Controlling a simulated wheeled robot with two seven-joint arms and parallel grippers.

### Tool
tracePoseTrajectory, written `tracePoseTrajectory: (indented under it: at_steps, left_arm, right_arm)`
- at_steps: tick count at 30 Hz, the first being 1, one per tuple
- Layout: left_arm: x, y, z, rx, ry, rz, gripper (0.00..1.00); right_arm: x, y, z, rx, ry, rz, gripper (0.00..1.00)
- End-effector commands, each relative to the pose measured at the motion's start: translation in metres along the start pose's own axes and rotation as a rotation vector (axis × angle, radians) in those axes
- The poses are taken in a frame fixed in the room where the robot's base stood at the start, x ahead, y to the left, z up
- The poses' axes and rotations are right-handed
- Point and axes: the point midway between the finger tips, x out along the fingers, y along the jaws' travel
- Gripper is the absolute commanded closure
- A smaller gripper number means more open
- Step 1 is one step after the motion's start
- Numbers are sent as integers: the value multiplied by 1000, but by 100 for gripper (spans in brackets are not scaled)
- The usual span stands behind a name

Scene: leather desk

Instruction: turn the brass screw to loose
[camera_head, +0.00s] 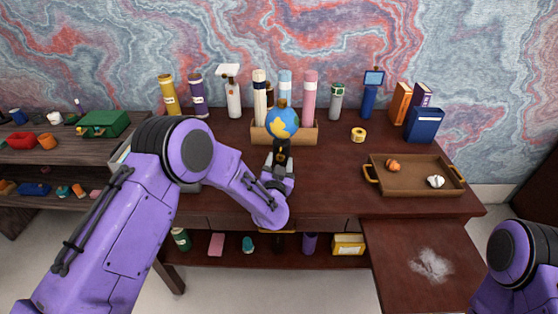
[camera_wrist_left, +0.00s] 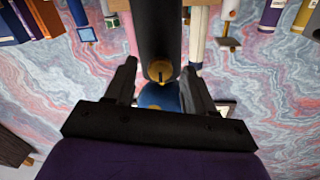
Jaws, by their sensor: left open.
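The brass screw (camera_wrist_left: 160,71) is a round golden head with a dark slot in the left wrist view, which looks upside down. It sits at the end of a black post (camera_wrist_left: 158,28), with the blue globe (camera_wrist_left: 158,97) just beyond. In the head view the globe (camera_head: 282,124) stands near the middle of the desk, with small brass bits below it. My left gripper (camera_head: 279,168) is right in front of the globe's stand. Its fingers are open, one on each side of the screw, with visible gaps. My right gripper is out of view.
A wooden box (camera_head: 300,134) of tall bottles stands behind the globe. A brown tray (camera_head: 415,190) with two small items lies at the right, near a yellow tape roll (camera_head: 358,134). The desk (camera_head: 330,180) is clear between the globe and the tray.

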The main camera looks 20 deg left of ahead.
Motion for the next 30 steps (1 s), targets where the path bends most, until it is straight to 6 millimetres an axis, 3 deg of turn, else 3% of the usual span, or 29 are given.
tracePoseTrajectory:
  at_steps: [7, 8, 12, 13, 23, 30]
  left_arm:
    - [2, 0, 0, 0, 0, 0, 46]
    - [2, 0, 0, 0, 0, 0, 52]
    - [2, 0, 0, -1, -1, 0, 98]
    - [2, 0, 0, -1, -1, 0, 100]
    - [2, 0, 2, -37, -1, 0, 100]
    - [2, 0, 3, -175, -1, -2, 100]
  right_arm:
    - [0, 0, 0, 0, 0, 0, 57]
    - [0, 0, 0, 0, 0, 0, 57]
    - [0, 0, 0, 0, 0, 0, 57]
    - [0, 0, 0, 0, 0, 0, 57]
    - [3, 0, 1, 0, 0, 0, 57]
    - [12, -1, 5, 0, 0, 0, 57]
